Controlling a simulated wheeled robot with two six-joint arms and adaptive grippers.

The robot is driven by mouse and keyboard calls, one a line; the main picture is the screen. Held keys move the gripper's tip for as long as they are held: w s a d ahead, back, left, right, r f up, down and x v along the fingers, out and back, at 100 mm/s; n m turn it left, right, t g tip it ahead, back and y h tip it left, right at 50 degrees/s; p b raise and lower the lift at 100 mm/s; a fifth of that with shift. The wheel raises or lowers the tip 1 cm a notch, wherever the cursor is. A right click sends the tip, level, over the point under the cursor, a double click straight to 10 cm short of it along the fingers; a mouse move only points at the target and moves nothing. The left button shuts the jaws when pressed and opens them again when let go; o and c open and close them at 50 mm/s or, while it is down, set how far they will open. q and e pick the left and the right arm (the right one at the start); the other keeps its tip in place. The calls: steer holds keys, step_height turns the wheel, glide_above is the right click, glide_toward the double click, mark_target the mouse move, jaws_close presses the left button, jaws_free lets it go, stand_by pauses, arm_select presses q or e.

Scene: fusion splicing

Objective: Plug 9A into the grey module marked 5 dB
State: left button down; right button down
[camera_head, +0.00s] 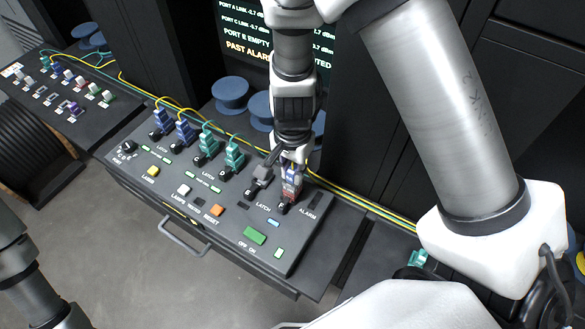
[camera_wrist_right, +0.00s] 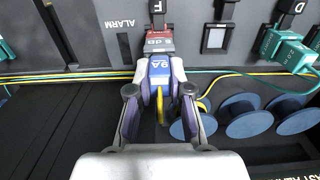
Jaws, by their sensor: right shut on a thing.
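My right gripper (camera_wrist_right: 158,92) is shut on the blue plug marked 9A (camera_wrist_right: 160,72). Its yellow cable shows between and beside the fingers. In front of the plug, with no clear gap, is a reddish module (camera_wrist_right: 158,42) whose upside-down marking looks like 5 dB; it sits in port F. I cannot tell how deep the plug is in it. In the head view the reddish module (camera_head: 290,190) is under my right gripper (camera_head: 291,168). My left gripper is out of view.
Blue plugs (camera_head: 184,131) and green plugs (camera_head: 234,155) stand in ports left of the grey module. Blue spools (camera_head: 230,94) and yellow and green cables lie behind the panel. A second panel (camera_head: 60,98) with modules is at far left. A screen is behind my arm.

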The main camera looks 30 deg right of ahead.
steer(key=c, duration=1)
jaws_free()
step_height(320, 180, up, 12)
